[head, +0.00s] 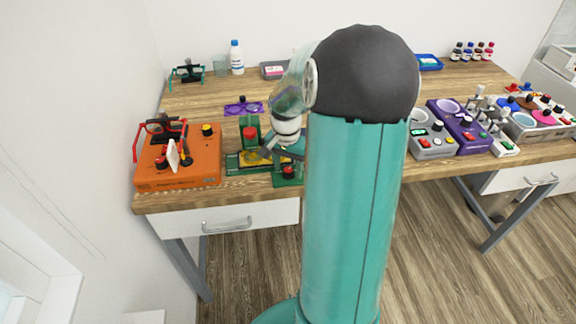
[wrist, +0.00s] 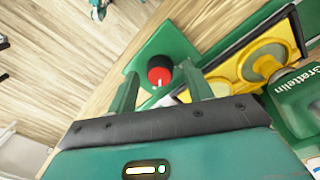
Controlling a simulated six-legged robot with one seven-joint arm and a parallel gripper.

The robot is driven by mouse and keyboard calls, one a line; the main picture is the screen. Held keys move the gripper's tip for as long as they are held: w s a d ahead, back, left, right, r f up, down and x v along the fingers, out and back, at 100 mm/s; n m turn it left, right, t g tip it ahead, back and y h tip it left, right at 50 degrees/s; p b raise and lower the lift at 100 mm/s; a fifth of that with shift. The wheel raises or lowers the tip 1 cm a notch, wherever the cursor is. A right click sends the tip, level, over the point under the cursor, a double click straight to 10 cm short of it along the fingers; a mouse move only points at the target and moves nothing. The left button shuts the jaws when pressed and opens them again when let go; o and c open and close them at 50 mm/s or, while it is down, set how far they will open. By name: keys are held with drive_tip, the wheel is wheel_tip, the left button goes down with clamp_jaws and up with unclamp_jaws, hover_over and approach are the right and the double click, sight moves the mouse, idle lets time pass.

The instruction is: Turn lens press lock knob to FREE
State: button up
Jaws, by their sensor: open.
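The green lens press (head: 243,160) stands near the table's front edge, left of my arm, with yellow parts (wrist: 262,66). It carries the word "Grattelin" in the wrist view. A knob with a red top and black body (wrist: 160,72) stands on a green plate (wrist: 163,42) at its corner; it also shows in the head view (head: 289,171). My gripper (wrist: 160,69) is open, with one finger on either side of this knob in the wrist view. I cannot tell whether the fingers touch it. No FREE marking is readable.
An orange device (head: 195,165) with red glasses stands to the left. Grey and purple devices (head: 457,127) stand to the right of my arm. The back middle of the table has bare wood.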

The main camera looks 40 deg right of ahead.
drive_tip(key=c, duration=1)
drive_tip(key=shift+n, duration=0.4)
drive_tip(key=n, duration=1.3)
drive_tip(key=shift+n+t, duration=0.3)
drive_tip(key=shift+n, duration=1.9)
